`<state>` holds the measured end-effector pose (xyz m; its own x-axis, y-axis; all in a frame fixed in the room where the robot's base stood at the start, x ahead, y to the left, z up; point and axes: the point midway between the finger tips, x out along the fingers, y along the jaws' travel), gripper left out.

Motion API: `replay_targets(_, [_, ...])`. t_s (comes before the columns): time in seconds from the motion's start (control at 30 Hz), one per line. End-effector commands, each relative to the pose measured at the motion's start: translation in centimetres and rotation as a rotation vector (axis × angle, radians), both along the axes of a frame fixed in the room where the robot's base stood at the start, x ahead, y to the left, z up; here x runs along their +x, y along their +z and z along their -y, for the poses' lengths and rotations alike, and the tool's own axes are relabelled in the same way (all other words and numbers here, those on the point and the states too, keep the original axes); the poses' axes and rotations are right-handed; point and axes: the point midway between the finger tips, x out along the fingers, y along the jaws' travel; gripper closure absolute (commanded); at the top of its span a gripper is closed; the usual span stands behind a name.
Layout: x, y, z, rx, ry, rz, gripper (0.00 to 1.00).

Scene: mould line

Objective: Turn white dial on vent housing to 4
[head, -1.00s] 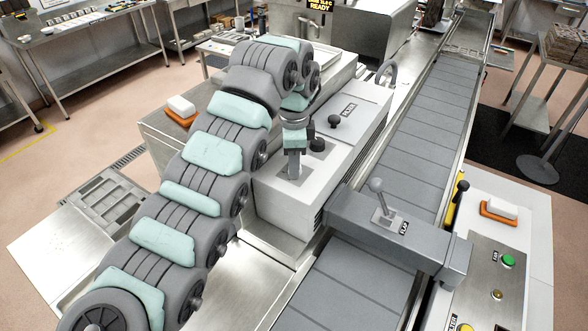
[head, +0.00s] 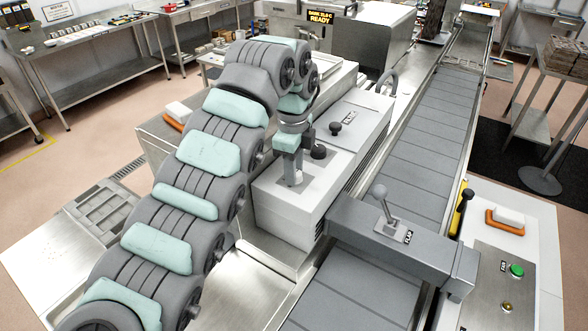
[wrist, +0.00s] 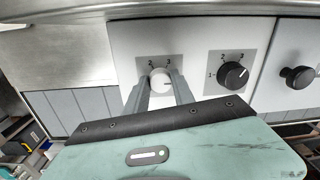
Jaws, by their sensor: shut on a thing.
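The white dial (wrist: 160,82) sits on a grey scale plate on the vent housing (head: 280,207). In the wrist view my gripper (wrist: 160,88) points at the plate, with one finger on each side of the dial, shut on it. Numerals 2 and 3 show above the dial. The fingers cover the sides of the scale, and I cannot make out where the dial points. In the head view my gripper (head: 291,172) reaches down to the housing's top, and its fingers mostly hide the dial.
A black dial (wrist: 233,75) is close on the right of the white dial. A black knob (head: 336,129) stands farther along on the housing. A conveyor (head: 420,150) runs alongside, with a grey bridge and lever (head: 381,200) across it.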

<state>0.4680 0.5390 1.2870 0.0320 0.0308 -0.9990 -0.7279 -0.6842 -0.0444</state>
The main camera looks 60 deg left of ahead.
Motion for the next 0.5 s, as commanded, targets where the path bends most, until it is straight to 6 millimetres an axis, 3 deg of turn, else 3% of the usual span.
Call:
replay_targets(0.2, [0.04, 0.07, 0.03, 0.001, -0.001, 0.001, 1.00])
replay_targets(0.23, [0.04, 0.07, 0.03, 0.001, -0.001, 0.001, 0.69])
replay_targets(0.5, [0.01, 0.02, 0.02, 0.000, 0.000, 0.000, 0.48])
